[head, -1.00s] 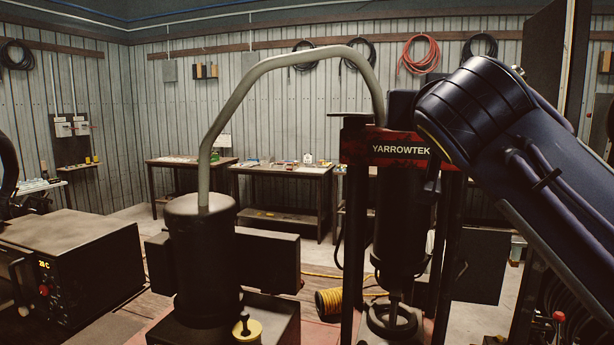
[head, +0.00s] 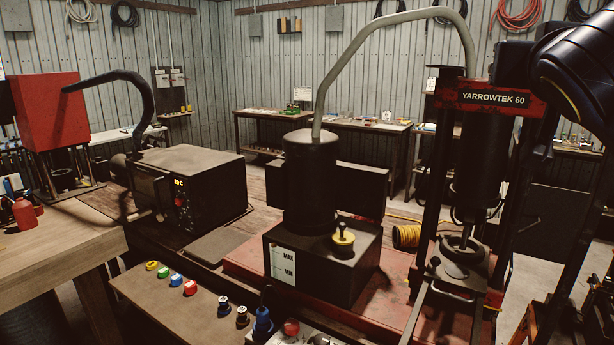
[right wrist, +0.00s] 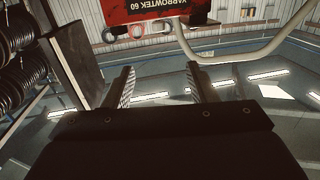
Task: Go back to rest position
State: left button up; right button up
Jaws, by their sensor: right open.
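My right gripper (right wrist: 160,88) shows in the right wrist view with its two ribbed fingers apart and nothing between them. My right arm (head: 580,75) shows at the upper right of the head view, in front of the right end of the red press head; its gripper is outside that view. The hose crimper press (head: 500,97), red and marked YARROWTEK 60, stands at the right of the head view. Its red head also shows at the top of the right wrist view (right wrist: 160,8), beyond the fingers and apart from them. My left gripper is in neither view.
A dark pump unit (head: 312,180) with a curved grey hose (head: 345,60) stands left of the press. A control panel (head: 185,305) with coloured buttons is in front. A black box machine (head: 190,180), a red cabinet (head: 50,110) and a wooden table (head: 60,250) are at the left.

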jog(key=s+f+n+g+y, duration=0.2)
jog(key=s+f+g, duration=0.1)
jog(key=f, duration=1.1)
jog(key=s+f+n+g+y, duration=0.2)
jog(key=s+f+g+y, duration=0.1)
jog(key=f, duration=1.1)
jog(key=s+a+f+g+y, duration=0.2)
jog(key=s+f, duration=0.5)
jog(key=f, duration=0.4)
jog(key=s+a+f+m+g+y, duration=0.1)
jog(key=s+a+f, duration=0.4)
jog(key=f, duration=0.6)
jog(key=s+g+y, duration=0.1)
jog(key=s+y, duration=0.1)
jog(key=shift+a+g+y, duration=0.25)
jog(key=shift+g+y, duration=0.15)
jog(key=shift+o, duration=0.3)
